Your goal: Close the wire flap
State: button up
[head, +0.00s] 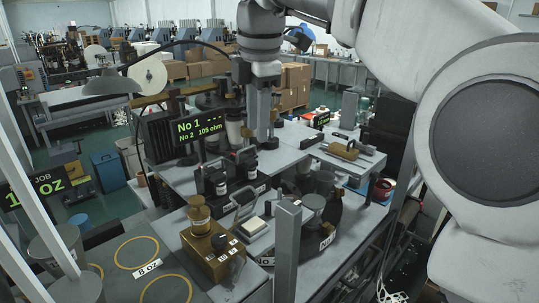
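A grey wire loop (244,200), which looks like the wire flap, stands tilted up beside a small pale square block (251,226) on the near part of the bench. It looks raised, not lying flat. My gripper (263,135) hangs pointing down from my wrist at the top middle, above and behind the loop in the picture and apart from it. It is seen nearly edge-on, so the gap between its fingers does not show. I see nothing clearly held in it.
A brass block with a knob (212,245) stands left of the loop. A grey upright post (287,252) and a dark round fixture (315,215) stand to the right. Black units (216,188) stand behind. My arm covers the right side.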

jog(key=w+a+f+n, duration=0.1)
jog(key=f, duration=0.4)
jog(key=w+a+f+n, duration=0.1)
jog(key=w+a+f, duration=0.1)
jog(key=f, duration=0.3)
jog(key=w+a+f+n+b, duration=0.1)
jog(key=f, duration=0.5)
jog(key=shift+w+a+g+y, duration=0.15)
jog(key=shift+w+g+y, duration=0.15)
jog(key=shift+c, duration=0.3)
grip_shut()
dwell(0.8)
